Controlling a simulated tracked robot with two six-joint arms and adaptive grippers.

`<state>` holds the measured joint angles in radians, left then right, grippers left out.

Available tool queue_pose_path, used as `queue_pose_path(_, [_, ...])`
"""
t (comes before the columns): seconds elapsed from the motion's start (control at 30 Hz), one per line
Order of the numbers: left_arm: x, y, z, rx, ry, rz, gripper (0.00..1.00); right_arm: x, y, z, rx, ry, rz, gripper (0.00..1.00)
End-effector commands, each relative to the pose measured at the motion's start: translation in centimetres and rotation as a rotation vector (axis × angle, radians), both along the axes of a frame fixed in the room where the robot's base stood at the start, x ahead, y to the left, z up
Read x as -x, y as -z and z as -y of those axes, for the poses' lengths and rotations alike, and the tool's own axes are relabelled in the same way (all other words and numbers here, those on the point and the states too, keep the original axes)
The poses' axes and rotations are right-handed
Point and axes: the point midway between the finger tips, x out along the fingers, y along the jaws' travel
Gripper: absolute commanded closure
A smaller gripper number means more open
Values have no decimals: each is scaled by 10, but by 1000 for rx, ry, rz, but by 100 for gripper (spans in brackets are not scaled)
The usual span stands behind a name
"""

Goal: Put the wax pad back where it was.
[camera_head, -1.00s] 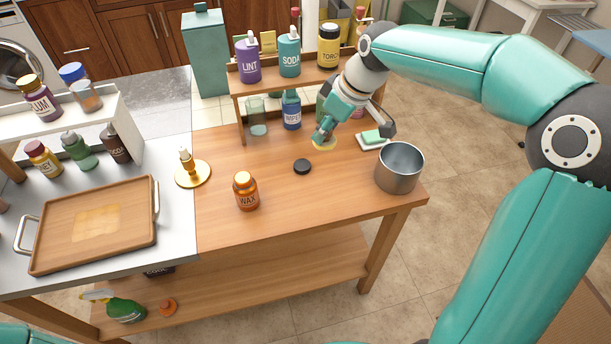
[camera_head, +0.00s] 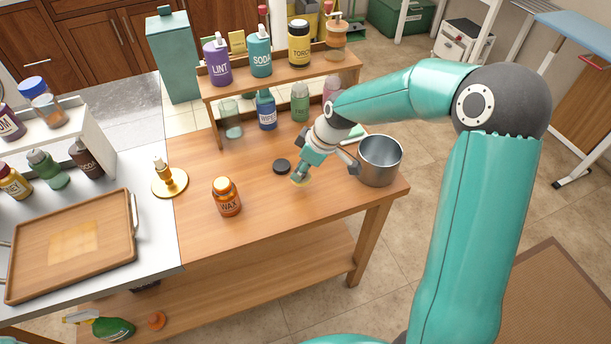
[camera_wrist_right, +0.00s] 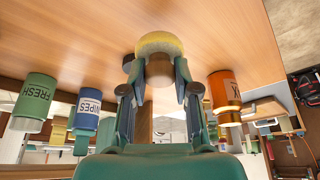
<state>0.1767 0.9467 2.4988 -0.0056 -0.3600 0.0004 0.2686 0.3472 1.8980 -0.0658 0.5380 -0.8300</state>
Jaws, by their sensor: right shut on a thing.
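The round pale-yellow wax pad (camera_head: 299,181) is at the tip of my right gripper (camera_head: 303,174), over the wooden table. In the right wrist view the pad (camera_wrist_right: 160,44) sits between the two fingers (camera_wrist_right: 160,68), which are shut on it; a brown part shows under the yellow. I cannot tell whether the pad touches the table. The orange WAX jar (camera_head: 227,198) stands upright to the left of the pad, and also shows in the wrist view (camera_wrist_right: 224,92). A small black disc (camera_head: 282,166) lies just behind and left of the pad. My left gripper is out of view.
A metal pot (camera_head: 380,162) stands right of my right gripper. A green-and-white sponge (camera_head: 360,131) is partly hidden behind the gripper. A brass candlestick (camera_head: 170,181) stands left. Bottles stand on and under the rear shelf (camera_head: 275,88). The table's front middle is clear.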

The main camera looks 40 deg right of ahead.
Motion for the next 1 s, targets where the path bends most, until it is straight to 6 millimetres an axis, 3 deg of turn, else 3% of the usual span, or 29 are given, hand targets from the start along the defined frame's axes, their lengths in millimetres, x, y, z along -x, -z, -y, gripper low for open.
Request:
queue_pose_path(0.3, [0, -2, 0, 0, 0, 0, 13, 1, 39, 0, -2, 1, -2, 98])
queue_pose_path(0.67, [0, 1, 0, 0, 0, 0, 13, 0, 43, 0, 0, 1, 0, 98])
queue_pose_path(0.7, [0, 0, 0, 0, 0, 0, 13, 0, 42, 0, 0, 0, 0, 65])
queue_pose_path(0.8, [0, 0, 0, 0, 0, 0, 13, 0, 42, 0, 0, 0, 0, 48])
queue_pose_path(1.0, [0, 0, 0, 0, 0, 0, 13, 0, 42, 0, 0, 0, -1, 45])
